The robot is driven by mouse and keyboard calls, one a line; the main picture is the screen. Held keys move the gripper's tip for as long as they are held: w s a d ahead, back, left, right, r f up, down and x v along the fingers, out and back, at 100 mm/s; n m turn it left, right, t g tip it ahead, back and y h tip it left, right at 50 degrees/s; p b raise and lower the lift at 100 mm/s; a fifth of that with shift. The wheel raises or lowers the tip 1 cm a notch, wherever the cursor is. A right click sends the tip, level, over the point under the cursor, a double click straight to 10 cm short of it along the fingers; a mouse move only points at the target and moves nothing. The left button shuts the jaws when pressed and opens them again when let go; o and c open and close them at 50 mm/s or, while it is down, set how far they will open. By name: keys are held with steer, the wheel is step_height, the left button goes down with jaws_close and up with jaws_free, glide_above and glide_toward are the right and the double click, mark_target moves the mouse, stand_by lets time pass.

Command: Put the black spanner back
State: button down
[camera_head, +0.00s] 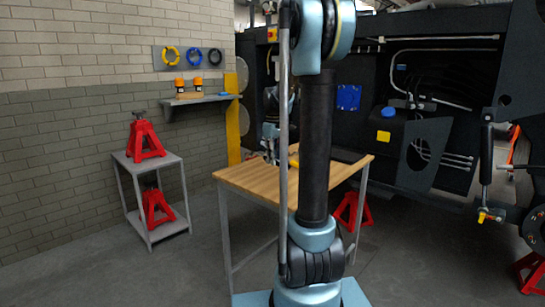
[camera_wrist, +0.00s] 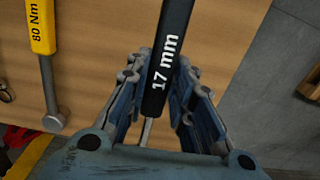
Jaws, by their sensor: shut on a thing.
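The black spanner (camera_wrist: 172,38), marked "17 mm", runs lengthwise between the fingers of my gripper (camera_wrist: 163,68) in the wrist view. My gripper is shut on its black handle. A thin metal shaft shows below the handle, close to the palm. The spanner's far end is cut off by the top of the picture. The wooden tabletop (camera_wrist: 110,50) is behind it; I cannot tell how far above the top the spanner is. In the head view my arm hides much of the table, and I cannot make out the spanner.
A yellow tool (camera_wrist: 42,28) marked "80 Nm" lies on the tabletop left of my gripper. The wooden workbench (camera_head: 245,178) stands before the dark harvester chassis (camera_head: 450,65). Red jack stands (camera_head: 145,138) sit on a grey rack at left. A wall shelf (camera_head: 200,99) holds orange-topped items.

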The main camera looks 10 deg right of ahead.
steer(key=shift+f, duration=3.1)
steer(key=c, duration=1.3)
jaws_free()
step_height(320, 180, up, 12)
steer(key=shift+f, duration=0.1)
